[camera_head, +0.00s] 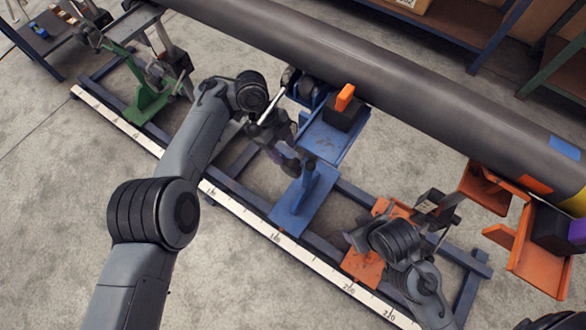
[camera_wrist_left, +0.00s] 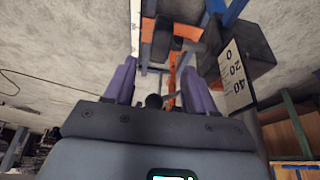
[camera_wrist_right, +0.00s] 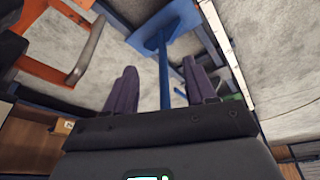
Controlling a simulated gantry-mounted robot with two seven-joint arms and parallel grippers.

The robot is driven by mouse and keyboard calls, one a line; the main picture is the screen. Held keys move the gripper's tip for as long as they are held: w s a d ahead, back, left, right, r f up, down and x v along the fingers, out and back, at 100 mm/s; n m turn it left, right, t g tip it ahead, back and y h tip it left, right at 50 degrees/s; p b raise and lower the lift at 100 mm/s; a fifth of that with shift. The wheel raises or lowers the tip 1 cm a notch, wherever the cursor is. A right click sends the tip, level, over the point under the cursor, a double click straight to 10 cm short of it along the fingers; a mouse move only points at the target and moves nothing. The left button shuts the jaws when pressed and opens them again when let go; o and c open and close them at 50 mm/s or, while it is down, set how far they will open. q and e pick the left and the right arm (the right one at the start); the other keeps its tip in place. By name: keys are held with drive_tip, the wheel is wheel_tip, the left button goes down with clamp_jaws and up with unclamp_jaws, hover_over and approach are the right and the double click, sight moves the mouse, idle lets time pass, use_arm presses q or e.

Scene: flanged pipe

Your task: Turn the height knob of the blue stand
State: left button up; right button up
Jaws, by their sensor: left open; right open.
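The blue stand (camera_head: 305,190) is at the middle of the head view, its base plate on the floor rails and its upper cradle beside the pipe. In the left wrist view the purple fingers (camera_wrist_left: 158,78) are open. A small dark round part (camera_wrist_left: 153,101) shows between them; I cannot tell if it is the height knob. In the right wrist view my right gripper (camera_wrist_right: 160,80) is open and faces the blue post (camera_wrist_right: 165,75). The post appears between its fingers; contact cannot be told.
The long grey pipe (camera_head: 330,50) crosses the back. A green stand (camera_head: 148,98) is at left, and an orange stand (camera_head: 362,262) is near my right arm. A white scale rail (camera_head: 240,208) runs in front. A scale block (camera_wrist_left: 237,72) is close to my left gripper.

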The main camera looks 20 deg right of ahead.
sight(284, 160)
use_arm(q)
drive_tip(key=b+x, duration=0.4)
drive_tip(key=x, duration=0.5)
drive_tip(key=shift+s, duration=0.1)
drive_tip(key=c, duration=1)
drive_tip(key=shift+o, duration=0.2)
drive_tip(key=shift+b, duration=0.3)
drive_tip(key=shift+g+h, duration=0.4)
drive_tip(key=shift+g, duration=0.1)
drive_tip(key=shift+w+a+g+h+b, duration=0.1)
drive_tip(key=shift+w+g+h+b, duration=0.1)
drive_tip(key=shift+g+h+b, duration=0.7)
drive_tip(key=shift+w+f+g+h+b, duration=0.1)
drive_tip(key=shift+g+h+b, duration=0.3)
drive_tip(key=shift+g+b, duration=0.55)
drive_tip(key=shift+a+g+h+b, duration=0.1)
drive_tip(key=shift+g+h+b, duration=0.45)
drive_tip(key=shift+b, duration=0.5)
